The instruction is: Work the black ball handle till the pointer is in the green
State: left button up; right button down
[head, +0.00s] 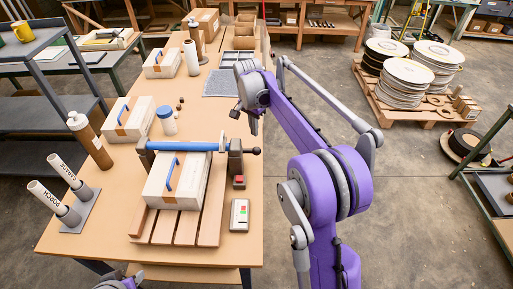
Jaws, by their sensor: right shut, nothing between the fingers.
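A blue bar (183,146) runs across between two dark uprights on a slatted wooden base (207,218). A small black ball (256,151) sticks out at its right end. Under the bar lies a white block (172,188) with a brown band and a blue handle. A small grey box (239,214) with red and green marks lies to the right; I cannot make out a pointer. My right gripper (245,117) is shut and empty, above the table just behind the black ball and apart from it. Part of my left arm shows at the bottom edge; its jaws are unclear.
A grey mat (219,83) lies behind my right gripper. A pallet (420,108) with reels is at the right.

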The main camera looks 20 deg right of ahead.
aim_at(256, 148)
jog(key=f, duration=0.2)
jog(key=f+b, duration=0.1)
jog(key=f, duration=0.1)
jog(key=f+b, duration=0.1)
jog(key=f, duration=0.1)
jog(key=shift+w+d+f, duration=0.1)
jog(key=shift+d+f, duration=0.15)
jog(key=shift+f+b, duration=0.25)
jog(key=shift+b, duration=0.1)
pick_arm(q)
jog(key=shift+g, duration=0.3)
jog(key=f, duration=0.1)
jog(key=s+f, duration=0.2)
jog(key=f, duration=0.1)
pick_arm(e)
jog(key=shift+w, duration=0.1)
